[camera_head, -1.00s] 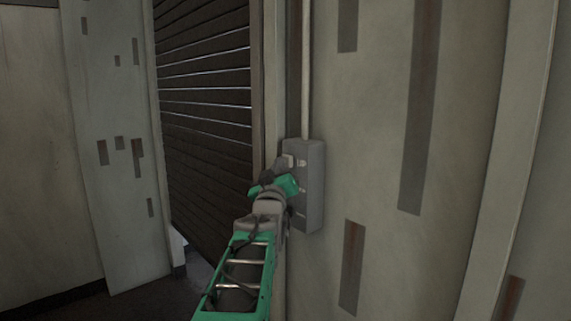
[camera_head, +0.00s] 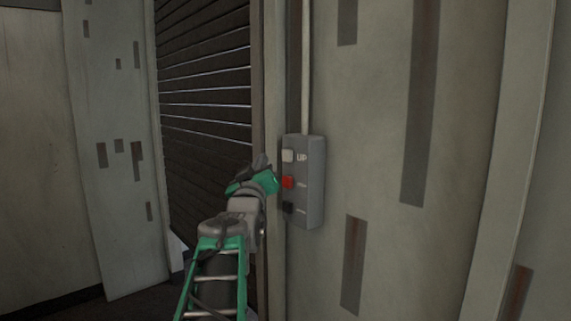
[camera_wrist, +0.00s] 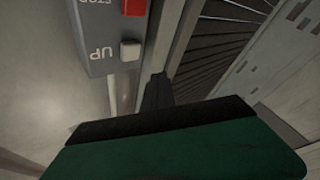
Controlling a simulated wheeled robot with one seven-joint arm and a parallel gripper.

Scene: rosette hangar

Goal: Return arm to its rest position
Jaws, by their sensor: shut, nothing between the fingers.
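My gripper (camera_head: 260,163) is at the end of my green and grey arm, left of a grey control box (camera_head: 316,185) on the wall. The gripper is shut and empty, and it is apart from the box. The box has a white button (camera_head: 288,156) labelled UP at the top, a red button (camera_head: 287,182) in the middle and a black button (camera_head: 287,207) at the bottom. In the wrist view the box (camera_wrist: 97,42) appears upside down at the upper left, with the white button (camera_wrist: 130,50) and part of the red one (camera_wrist: 134,7). My gripper (camera_wrist: 157,90) points past it.
A dark slatted shutter (camera_head: 205,110) stands left of the box, behind my arm. A conduit (camera_head: 305,70) runs up from the box. Pale wall panels (camera_head: 385,150) with dark patches fill the right side. Open floor shows at the lower left.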

